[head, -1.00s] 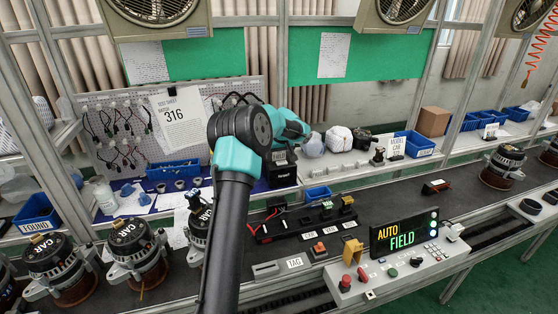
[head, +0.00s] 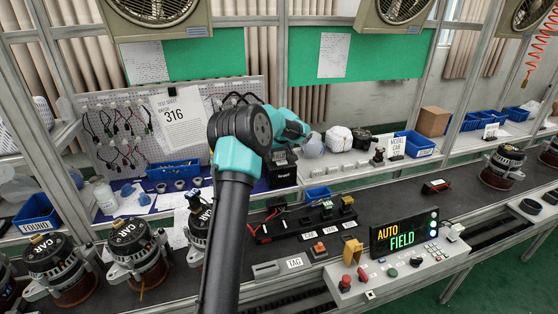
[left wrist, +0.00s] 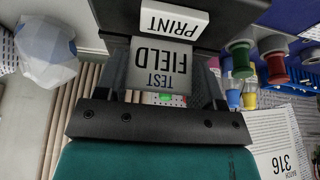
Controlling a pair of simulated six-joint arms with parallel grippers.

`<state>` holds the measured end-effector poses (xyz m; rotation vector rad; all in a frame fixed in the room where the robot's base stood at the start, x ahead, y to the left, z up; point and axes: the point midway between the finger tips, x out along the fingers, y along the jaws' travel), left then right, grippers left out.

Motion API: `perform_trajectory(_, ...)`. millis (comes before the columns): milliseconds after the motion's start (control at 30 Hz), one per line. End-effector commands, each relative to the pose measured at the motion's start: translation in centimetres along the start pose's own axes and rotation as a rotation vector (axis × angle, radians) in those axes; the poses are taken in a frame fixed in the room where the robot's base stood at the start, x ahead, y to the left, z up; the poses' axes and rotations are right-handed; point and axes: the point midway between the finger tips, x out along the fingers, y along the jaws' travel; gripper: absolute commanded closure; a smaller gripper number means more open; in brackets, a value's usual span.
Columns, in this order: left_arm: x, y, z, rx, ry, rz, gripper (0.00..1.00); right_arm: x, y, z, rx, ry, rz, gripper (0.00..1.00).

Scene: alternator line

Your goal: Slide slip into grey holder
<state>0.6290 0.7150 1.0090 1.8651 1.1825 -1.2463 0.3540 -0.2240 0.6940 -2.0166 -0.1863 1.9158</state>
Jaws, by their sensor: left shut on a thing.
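A grey slip (left wrist: 160,72) with dark letters "TEST FIELD" shows upside down in the left wrist view. My left gripper (left wrist: 165,88) is shut on it, with one dark finger on either side. The slip lies right at the dark printer (left wrist: 205,32) with the white "PRINT" label; I cannot tell whether it is clear of the printer. In the head view the black printer (head: 283,176) stands on the back shelf, below my left forearm, and the slip cannot be made out. A grey holder (head: 266,271) with a white "TAG" label lies on the near bench. My right gripper is out of view.
Alternators (head: 137,257) stand along the left of the bench. A black fixture (head: 305,225) lies behind the holder. A control panel (head: 405,262) with an "AUTO FIELD" display is on the right.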

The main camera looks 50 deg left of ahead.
Motion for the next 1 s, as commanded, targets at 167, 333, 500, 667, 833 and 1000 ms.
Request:
perform_trajectory(167, 0.0, 0.0, 0.0, 0.000, 0.000, 0.000, 0.59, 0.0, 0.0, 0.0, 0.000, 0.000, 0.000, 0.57)
perform_trajectory(333, -0.3, 0.0, -0.1, 0.000, 0.001, 0.000, 0.59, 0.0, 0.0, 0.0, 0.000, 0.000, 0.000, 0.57)
perform_trajectory(500, -1.8, 0.1, -0.8, -0.001, 0.003, 0.001, 0.59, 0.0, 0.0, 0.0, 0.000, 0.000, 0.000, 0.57)
perform_trajectory(667, -4.3, 0.1, -1.8, -0.002, 0.004, 0.002, 0.59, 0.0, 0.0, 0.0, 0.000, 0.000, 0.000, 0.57)
perform_trajectory(833, -7.1, 0.0, -3.0, -0.002, 0.002, 0.001, 0.59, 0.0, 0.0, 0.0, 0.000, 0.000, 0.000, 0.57)
perform_trajectory(1000, -8.9, 0.1, -3.7, -0.001, 0.002, 0.000, 0.59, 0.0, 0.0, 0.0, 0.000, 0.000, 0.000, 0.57)
